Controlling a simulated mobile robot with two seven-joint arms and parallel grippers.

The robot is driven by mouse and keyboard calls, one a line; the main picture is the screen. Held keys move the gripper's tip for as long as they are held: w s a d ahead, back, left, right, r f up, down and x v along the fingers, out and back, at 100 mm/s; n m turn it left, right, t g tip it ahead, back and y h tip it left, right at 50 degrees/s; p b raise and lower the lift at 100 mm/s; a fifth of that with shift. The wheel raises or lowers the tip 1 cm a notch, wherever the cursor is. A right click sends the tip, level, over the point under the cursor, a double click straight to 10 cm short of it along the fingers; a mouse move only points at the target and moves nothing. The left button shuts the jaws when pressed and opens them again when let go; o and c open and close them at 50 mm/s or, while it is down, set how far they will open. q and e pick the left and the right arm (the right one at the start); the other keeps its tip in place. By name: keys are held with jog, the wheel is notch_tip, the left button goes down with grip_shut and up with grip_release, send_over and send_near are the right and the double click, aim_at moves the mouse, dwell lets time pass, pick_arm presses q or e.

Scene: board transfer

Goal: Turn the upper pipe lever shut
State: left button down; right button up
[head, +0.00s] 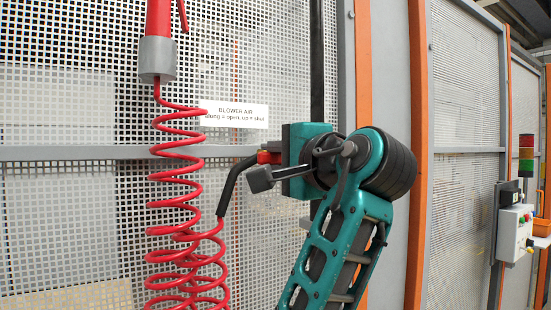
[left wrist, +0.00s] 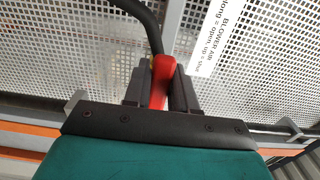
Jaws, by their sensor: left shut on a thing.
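The red lever (head: 270,154) is in the middle of the head view, below the white "BLOWER AIR" label. It also shows in the left wrist view (left wrist: 161,78), where a bent black tube (left wrist: 147,22) runs on from it. My left gripper (head: 266,165) is shut on the red lever, with a dark finger on each side of it in the left wrist view. In the head view the gripper body hides part of the lever and whatever pipe is behind it. My right gripper is not in view.
The label (head: 235,114) reads along = open, up = shut. A coiled red hose (head: 185,238) hangs on the left under a red cylinder with a grey collar (head: 157,57). Perforated panels (head: 70,110) stand behind, with orange posts (head: 418,150) and a control box (head: 514,232) to the right.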

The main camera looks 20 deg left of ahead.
pick_arm(q)
jog(key=shift+r+m, duration=0.1)
jog(key=shift+m, duration=0.2)
jog(key=r+m, duration=0.1)
jog(key=m, duration=0.2)
jog(key=shift+w+d+r, duration=0.1)
jog(key=shift+w+r, duration=0.05)
jog(key=shift+r, duration=0.25)
jog(key=shift+w+d+r+m, duration=0.15)
jog(key=shift+r+m, duration=0.25)
jog(key=shift+m, duration=0.45)
jog(key=shift+w+d+r+m, duration=0.15)
jog(key=shift+r+m, duration=0.2)
jog(key=shift+m, duration=0.5)
jog(key=c, duration=1)
grip_release()
